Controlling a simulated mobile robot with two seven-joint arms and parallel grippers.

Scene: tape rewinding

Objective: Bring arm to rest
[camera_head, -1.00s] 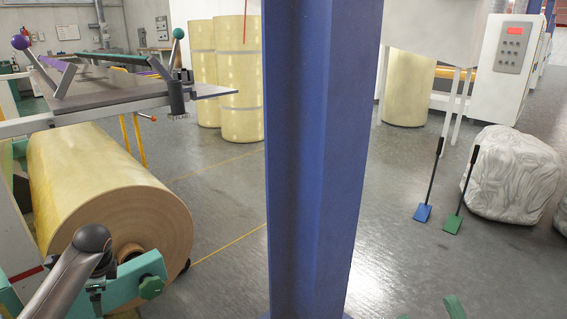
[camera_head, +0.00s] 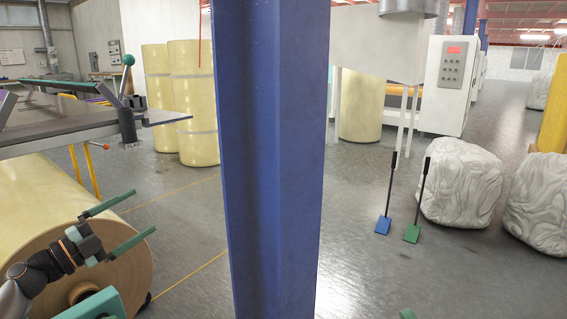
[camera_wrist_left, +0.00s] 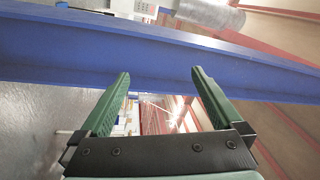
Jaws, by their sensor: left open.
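My left gripper (camera_head: 143,211) is raised at the lower left of the head view, in front of the end of a large yellow paper roll (camera_head: 40,225). Its two green fingers are spread apart with nothing between them. It also shows in the left wrist view (camera_wrist_left: 160,72), with the blue pillar (camera_wrist_left: 160,55) crossing beyond its fingertips. Of my right gripper (camera_head: 407,314), only a small green tip seems to show at the bottom edge of the head view; the rest is out of frame.
The blue pillar (camera_head: 270,160) stands right of my left gripper. A grey table (camera_head: 70,125) is above the roll at left. Upright yellow rolls (camera_head: 190,105), a blue shovel (camera_head: 383,225), a green shovel (camera_head: 412,232) and white bales (camera_head: 460,185) stand farther back. Floor between is clear.

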